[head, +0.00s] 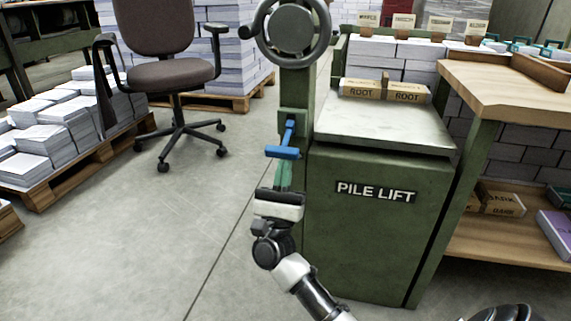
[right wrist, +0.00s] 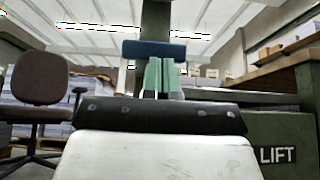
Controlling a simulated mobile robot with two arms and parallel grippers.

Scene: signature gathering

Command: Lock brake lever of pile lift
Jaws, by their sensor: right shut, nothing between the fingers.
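The pile lift (head: 375,225) is a green cabinet with a metal top plate and a "PILE LIFT" label. Its blue brake lever (head: 283,152) is T-shaped and sits on the green post at the cabinet's left side. My right gripper (head: 284,168) is just below the lever's crossbar, its green fingers pointing up, shut and empty. In the right wrist view the fingers (right wrist: 159,62) are together and overlap the blue lever crossbar (right wrist: 153,49). I cannot tell whether they touch it. My left gripper is not in view.
A handwheel (head: 291,28) tops the post above the lever. A wooden workbench (head: 500,95) stands on the right. An office chair (head: 170,75) and pallets of paper (head: 60,135) stand at the left. The grey floor (head: 170,240) between is clear.

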